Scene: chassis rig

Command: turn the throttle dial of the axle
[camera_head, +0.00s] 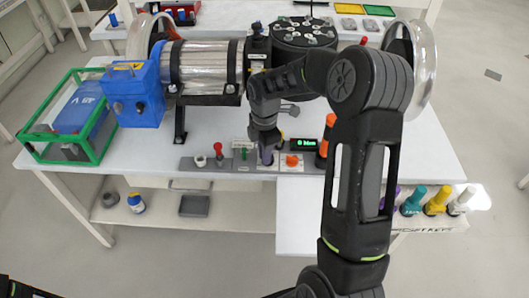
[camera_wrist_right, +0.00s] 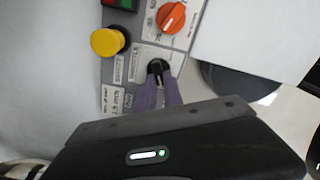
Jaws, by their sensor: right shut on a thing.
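A small black dial (camera_wrist_right: 158,67) sits on the grey control panel (camera_head: 230,165) along the front of the white table. My right gripper (camera_head: 266,156) reaches down to the panel. In the right wrist view its purple fingers (camera_wrist_right: 159,82) are shut on the black dial, one on each side. The dial is hidden behind the fingers in the head view. The axle (camera_head: 205,68), a silver cylinder, lies behind the panel. My left gripper is out of view.
An orange knob (camera_head: 292,160) stands close right of my right gripper, beside a green-lit display (camera_head: 303,143). A yellow button (camera_wrist_right: 107,42) is near the dial. A red lever (camera_head: 218,149) and a white knob (camera_head: 200,160) stand to the left. A blue box (camera_head: 135,93) adjoins the axle.

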